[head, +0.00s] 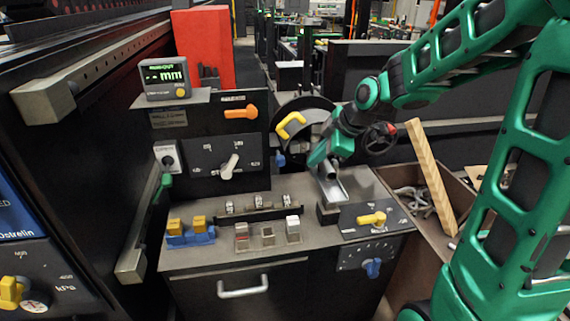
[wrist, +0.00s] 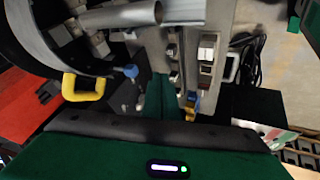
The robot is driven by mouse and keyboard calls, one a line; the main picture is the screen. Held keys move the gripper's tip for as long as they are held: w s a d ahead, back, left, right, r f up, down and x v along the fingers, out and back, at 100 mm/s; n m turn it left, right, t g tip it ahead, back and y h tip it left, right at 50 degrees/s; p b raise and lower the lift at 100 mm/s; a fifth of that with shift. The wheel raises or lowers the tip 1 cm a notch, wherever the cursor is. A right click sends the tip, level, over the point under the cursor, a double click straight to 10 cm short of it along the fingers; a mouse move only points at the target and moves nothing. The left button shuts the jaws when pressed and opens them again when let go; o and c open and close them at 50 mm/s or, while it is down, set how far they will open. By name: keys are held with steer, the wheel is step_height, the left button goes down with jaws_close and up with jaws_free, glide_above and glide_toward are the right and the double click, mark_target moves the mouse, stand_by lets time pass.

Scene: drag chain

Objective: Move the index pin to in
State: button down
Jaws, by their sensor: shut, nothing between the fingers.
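A small blue knob (head: 280,160), which looks like the index pin, sits at the lower left edge of a dark round disc (head: 315,107). The blue knob (wrist: 131,71) also shows in the wrist view, left of my fingertips, beside the disc's rim. I cannot tell from its look whether it is in or out. My green gripper (head: 313,163) is right of the knob, above the bench top, apart from it. In the wrist view the fingers (wrist: 162,80) are together with nothing between them.
A yellow handle (head: 291,125) sticks out from the disc above the knob. A metal trough (head: 330,186) lies below my gripper. A black panel (head: 215,150) with an orange lever stands left. A bin (head: 440,205) with a wooden plank is at right.

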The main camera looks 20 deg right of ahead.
mark_target(282, 158)
steer(key=w+a+f+n, duration=0.1)
steer(key=w+a+f, duration=0.4)
steer(key=w, duration=0.6)
steer(key=shift+w+f+n+y, duration=0.2)
steer(key=shift+f+n+y, duration=0.2)
steer(key=shift+f, duration=1)
steer(key=w, duration=0.2)
steer(key=shift+w+d, duration=0.1)
steer(key=shift+w, duration=0.3)
steer(key=shift+w+r, duration=0.15)
